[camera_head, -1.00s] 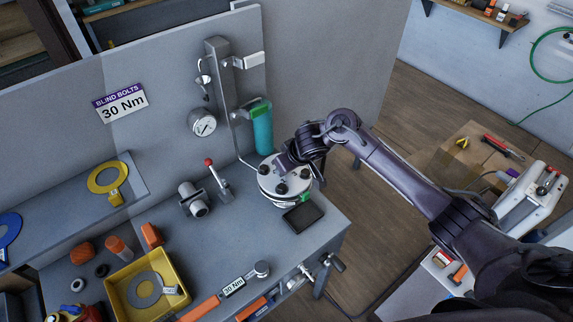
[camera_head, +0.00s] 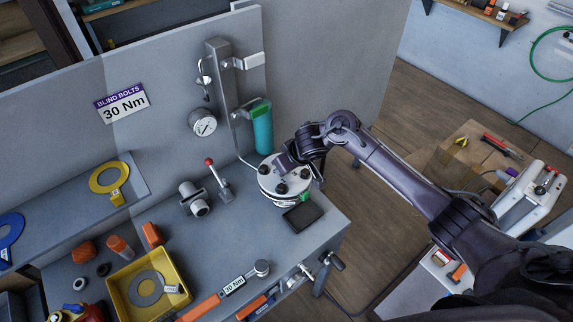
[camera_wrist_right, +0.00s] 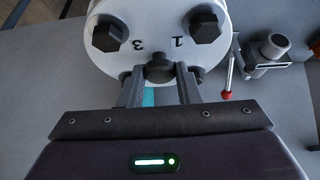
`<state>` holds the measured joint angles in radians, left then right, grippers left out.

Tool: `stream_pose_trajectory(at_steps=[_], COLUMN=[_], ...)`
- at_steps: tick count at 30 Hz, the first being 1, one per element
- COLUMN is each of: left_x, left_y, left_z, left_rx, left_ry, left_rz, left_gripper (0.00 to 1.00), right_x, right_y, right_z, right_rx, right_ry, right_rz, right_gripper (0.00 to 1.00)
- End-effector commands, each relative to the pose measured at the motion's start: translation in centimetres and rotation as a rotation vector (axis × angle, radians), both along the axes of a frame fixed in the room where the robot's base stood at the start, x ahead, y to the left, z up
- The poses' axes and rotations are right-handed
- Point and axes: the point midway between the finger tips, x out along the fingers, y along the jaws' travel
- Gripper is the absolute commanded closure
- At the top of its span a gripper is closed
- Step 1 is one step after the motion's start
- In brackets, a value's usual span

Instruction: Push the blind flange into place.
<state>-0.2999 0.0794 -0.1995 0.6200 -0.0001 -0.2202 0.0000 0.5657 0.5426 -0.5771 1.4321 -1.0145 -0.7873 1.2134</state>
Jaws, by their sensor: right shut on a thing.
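The blind flange (camera_head: 273,176) is a round pale disc with dark hex bolts, sitting at the right back of the grey workbench. In the right wrist view the flange (camera_wrist_right: 155,22) shows the numbers 1 and 3 beside two bolts. My right gripper (camera_wrist_right: 160,75) is shut on a dark knob or bolt head (camera_wrist_right: 159,68) at the flange's edge. In the head view my right arm reaches in from the right and its hand covers part of the flange. Whether the flange sits fully against what is below it cannot be told. My left gripper is not in view.
A pressure gauge (camera_head: 202,122) and a teal cylinder (camera_head: 262,130) are on the upright panel behind. A red-knobbed lever (camera_head: 220,180) stands left of the flange. A yellow tray (camera_head: 122,296), an orange-handled torque wrench (camera_head: 205,304) and a small black pad (camera_head: 302,216) lie on the bench.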

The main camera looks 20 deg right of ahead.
Motion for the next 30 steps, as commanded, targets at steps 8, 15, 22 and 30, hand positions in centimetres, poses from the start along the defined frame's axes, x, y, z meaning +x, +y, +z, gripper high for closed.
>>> stream_pose_trajectory(at_steps=[8,15,22,30], left_x=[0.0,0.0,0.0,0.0], left_y=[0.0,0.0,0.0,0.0], left_z=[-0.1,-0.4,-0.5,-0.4], left_rx=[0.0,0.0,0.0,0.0], left_ry=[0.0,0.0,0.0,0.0], left_rz=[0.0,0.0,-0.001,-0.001], left_gripper=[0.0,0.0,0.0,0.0], right_x=[0.1,0.1,0.1,0.1], right_y=[0.0,0.0,0.0,0.0], right_z=[0.0,-0.4,-0.8,-0.7], right_rx=[0.002,0.002,0.003,0.002], right_ry=[-0.005,-0.005,-0.004,-0.005], right_rz=[-0.001,-0.001,-0.002,-0.001], right_gripper=[1.0,1.0,1.0,1.0])
